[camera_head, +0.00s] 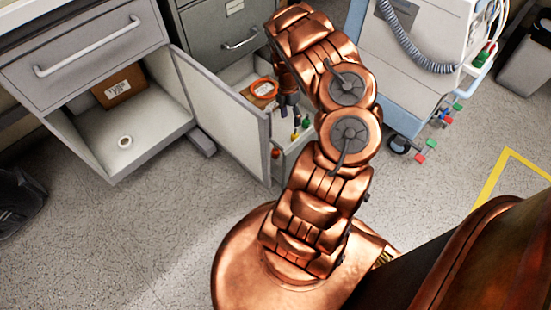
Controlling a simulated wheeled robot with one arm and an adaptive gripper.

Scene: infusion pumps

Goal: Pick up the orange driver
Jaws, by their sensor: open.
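My copper arm reaches over an open drawer (234,73) below the grey cabinet. My gripper (290,112) is a small dark shape at the arm's end, open, low over the drawer's contents. Several small coloured items, yellow, green and red, lie just below and beside it. A small orange-red item (276,153) shows at the drawer's near end, beside the cabinet door's edge. I cannot tell whether it is the orange driver. The arm hides part of the drawer.
An open cabinet door (226,115) stands upright left of the drawer. The open cabinet (150,145) holds a brown box (119,87) and a white roll (125,142). A wheeled medical machine (412,60) stands right of the arm. Bare floor (130,240) lies at front left.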

